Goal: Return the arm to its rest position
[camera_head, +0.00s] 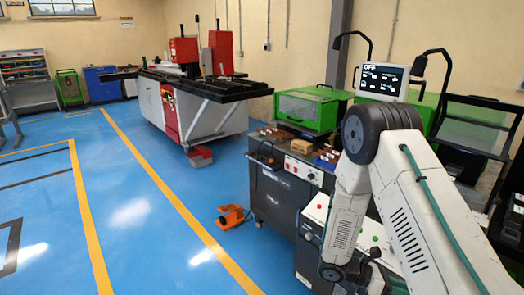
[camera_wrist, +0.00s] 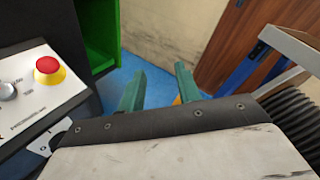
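My arm (camera_head: 400,190) fills the right side of the head view, a white and grey arm with a dark joint, bent so that one link hangs down in front of the bench. Its lower end runs to the bottom of the head view, and I cannot make out the fingertips there. In the wrist view my gripper (camera_wrist: 160,90) shows two green fingers standing apart. Nothing is between them but blue floor and wall behind. No held object is visible.
A control panel with a red emergency button (camera_wrist: 48,69) is at the left in the wrist view. In the head view a dark workbench (camera_head: 280,190), green machine (camera_head: 310,108) and screen (camera_head: 382,80) stand close to my arm. An orange foot pedal (camera_head: 231,216) lies on open blue floor.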

